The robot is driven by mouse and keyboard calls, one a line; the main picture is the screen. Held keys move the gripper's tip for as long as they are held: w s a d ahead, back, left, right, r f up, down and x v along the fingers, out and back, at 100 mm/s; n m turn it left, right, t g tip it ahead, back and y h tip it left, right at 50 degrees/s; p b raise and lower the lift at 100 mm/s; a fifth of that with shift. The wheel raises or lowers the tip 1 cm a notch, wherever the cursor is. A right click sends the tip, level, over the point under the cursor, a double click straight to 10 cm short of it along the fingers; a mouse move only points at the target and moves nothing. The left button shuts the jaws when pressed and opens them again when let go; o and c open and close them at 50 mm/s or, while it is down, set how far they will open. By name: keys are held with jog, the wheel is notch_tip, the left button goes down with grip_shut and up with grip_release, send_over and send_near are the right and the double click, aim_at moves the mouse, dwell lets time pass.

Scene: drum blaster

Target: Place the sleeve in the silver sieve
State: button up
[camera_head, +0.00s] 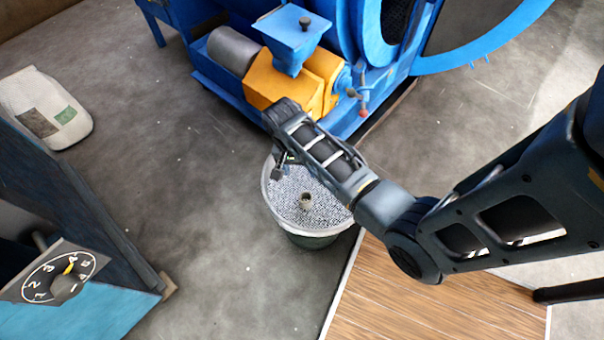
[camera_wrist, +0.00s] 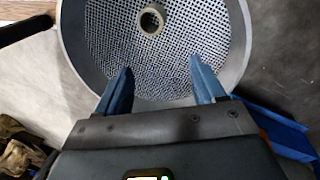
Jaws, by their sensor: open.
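The silver sieve (camera_head: 289,205) is a round mesh pan with a grey rim, sitting on top of a dark bucket-like container in the middle of the head view. The sleeve (camera_head: 306,201), a small beige hollow cylinder, stands upright on the mesh. In the wrist view the sleeve (camera_wrist: 151,20) is on the mesh of the sieve (camera_wrist: 110,45), near the top of the picture. My gripper (camera_wrist: 160,84) is open and empty above the near part of the sieve, apart from the sleeve. In the head view its fingers are partly hidden by my arm.
A blue machine (camera_head: 355,60) with a yellow block (camera_head: 275,80) and a blue hopper (camera_head: 292,38) stands behind the sieve. A sack (camera_head: 45,108) lies at left. A cabinet with a numbered dial (camera_head: 62,275) is at lower left. Grey floor between is clear.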

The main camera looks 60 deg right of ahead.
notch_tip(320, 180, up, 4)
jog(key=s+a+r+n+t+h, duration=0.2)
jog(key=s+a+n+t, duration=0.6)
jog(key=s+a, duration=0.15)
jog(key=s+a+r+n+t, duration=0.2)
jog(key=s+r+t, duration=0.1)
jog(key=r, duration=0.6)
jog(key=s+a+r+n+t+y, duration=0.1)
jog(key=s+a+r+n+t, duration=0.1)
jog(key=r, duration=0.7)
jog(key=s+a+r+n+t+y, duration=0.1)
jog(key=s+a+r+n+t, duration=0.2)
jog(key=r, duration=0.6)
jog(key=shift+s+a+r+t, duration=0.25)
jog(key=shift+s+a+t, duration=0.15)
jog(key=shift+s+a, duration=0.4)
jog(key=shift+s+d, duration=0.1)
jog(key=shift+c, duration=0.4)
